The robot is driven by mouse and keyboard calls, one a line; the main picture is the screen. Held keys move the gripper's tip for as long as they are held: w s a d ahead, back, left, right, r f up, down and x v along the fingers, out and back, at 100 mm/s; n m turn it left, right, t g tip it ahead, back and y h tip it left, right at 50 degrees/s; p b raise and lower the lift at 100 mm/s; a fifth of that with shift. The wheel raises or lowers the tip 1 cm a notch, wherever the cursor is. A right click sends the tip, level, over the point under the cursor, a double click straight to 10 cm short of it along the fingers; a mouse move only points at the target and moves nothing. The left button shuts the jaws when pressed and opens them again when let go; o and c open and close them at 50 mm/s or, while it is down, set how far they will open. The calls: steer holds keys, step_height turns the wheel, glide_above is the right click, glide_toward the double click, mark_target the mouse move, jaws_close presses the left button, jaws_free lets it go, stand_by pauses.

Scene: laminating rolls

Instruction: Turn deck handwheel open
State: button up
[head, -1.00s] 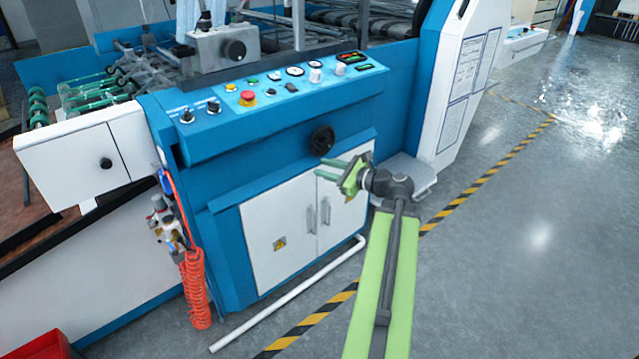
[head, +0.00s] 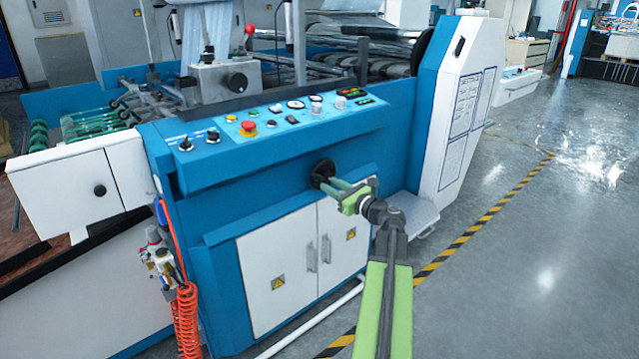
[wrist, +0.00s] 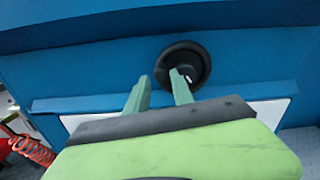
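A black round handwheel (head: 321,171) sits on the blue front of the machine, above the white cabinet doors. In the wrist view the handwheel (wrist: 202,60) shows as a dark ring with a hub and a small light mark. My gripper (head: 333,186) is at the wheel's lower right in the head view, with its green fingers pointing at it. In the wrist view my gripper (wrist: 159,78) is open, with nothing between the fingers. The right fingertip overlaps the wheel's hub, and the left finger is left of the rim. I cannot tell whether they touch.
A control panel (head: 270,119) with buttons and a red knob slopes above the wheel. White cabinet doors (head: 290,262) are below. A grey step (head: 415,215) juts out at right. An orange coiled hose (head: 186,320) hangs at left. The floor (head: 520,250) at right is clear.

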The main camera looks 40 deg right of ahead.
mark_target(322, 181)
steer(key=w, duration=0.5)
steer(key=shift+d, duration=0.2)
